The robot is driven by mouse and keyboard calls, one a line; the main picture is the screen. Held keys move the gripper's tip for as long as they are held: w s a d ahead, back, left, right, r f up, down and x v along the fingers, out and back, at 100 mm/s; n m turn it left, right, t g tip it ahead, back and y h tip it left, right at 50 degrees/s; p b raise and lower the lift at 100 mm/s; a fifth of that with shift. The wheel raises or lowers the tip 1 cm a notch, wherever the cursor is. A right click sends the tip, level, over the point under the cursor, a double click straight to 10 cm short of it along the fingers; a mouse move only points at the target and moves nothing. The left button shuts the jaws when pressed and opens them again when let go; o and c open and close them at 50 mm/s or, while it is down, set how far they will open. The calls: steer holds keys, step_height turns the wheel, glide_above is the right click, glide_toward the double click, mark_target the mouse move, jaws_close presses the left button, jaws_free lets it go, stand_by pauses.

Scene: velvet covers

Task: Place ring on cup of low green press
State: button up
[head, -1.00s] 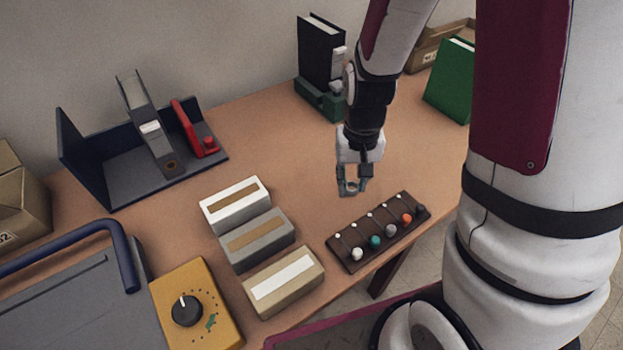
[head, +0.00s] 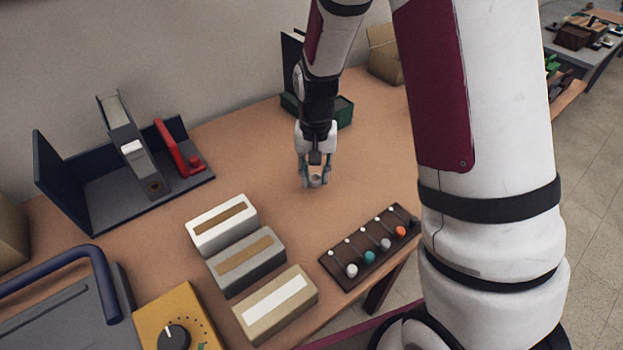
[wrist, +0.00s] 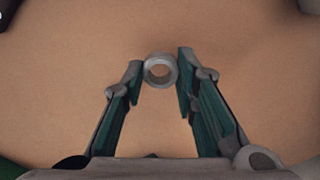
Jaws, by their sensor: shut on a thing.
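My gripper (head: 316,181) is shut on a small grey ring (wrist: 160,71), which sits between the fingertips in the wrist view. The ring also shows in the head view (head: 315,181), held over bare wooden tabletop. A dark green object (head: 344,112) stands at the back, partly hidden behind my arm; I cannot tell whether it is the low green press. No cup on it can be seen. A grey upright device (head: 127,142) and a red device (head: 178,147) stand at the left in a dark angled stand (head: 95,178).
White (head: 222,226), grey (head: 246,264) and tan (head: 275,305) blocks lie left of a dark board (head: 345,265) with several coloured knobs. A yellow dial box (head: 190,303) is at the front. Open tabletop surrounds my gripper. A cardboard box (head: 386,55) is behind.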

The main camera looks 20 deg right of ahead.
mark_target(311, 180)
steer(key=shift+w+a+f, duration=0.1)
steer(key=shift+w+a, duration=0.1)
steer(key=shift+w, duration=0.65)
steer(key=shift+f, duration=1.7)
steer(key=shift+f, duration=0.1)
steer(key=o, duration=0.8)
steer(key=shift+o, duration=0.2)
